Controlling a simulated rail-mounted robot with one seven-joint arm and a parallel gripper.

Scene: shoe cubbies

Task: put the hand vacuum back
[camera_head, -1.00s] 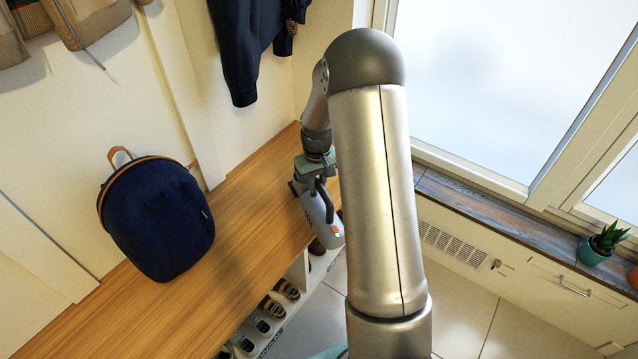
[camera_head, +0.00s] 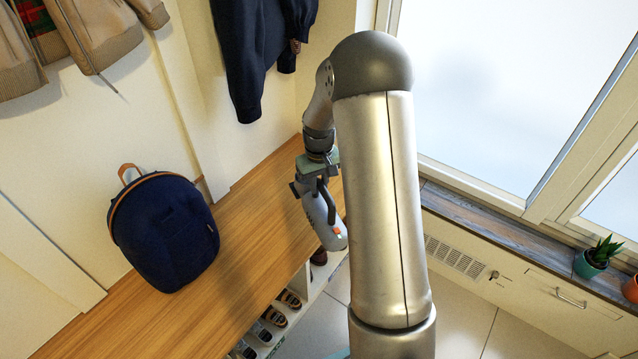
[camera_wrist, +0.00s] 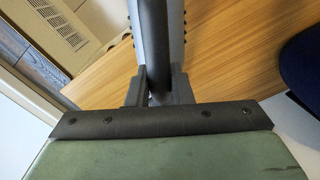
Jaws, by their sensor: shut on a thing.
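The hand vacuum (camera_head: 328,228) is a grey cylinder with a dark handle and a small orange mark near its lower end. My gripper (camera_head: 318,184) is shut on its dark handle and holds it tilted near the bench's right end and front edge. In the wrist view my gripper (camera_wrist: 160,92) has its two dark fingers on either side of the handle, with the grey vacuum body (camera_wrist: 160,30) beyond. I cannot tell from these views whether the vacuum touches the bench. My arm hides part of the area to its right.
A wooden bench (camera_head: 245,232) runs along the wall, with a navy backpack (camera_head: 165,235) on it. Shoes (camera_head: 275,316) sit in cubbies below. Coats (camera_head: 258,50) hang above. At right are a window, a sill with a potted plant (camera_head: 594,258), and a vented cabinet (camera_head: 455,258).

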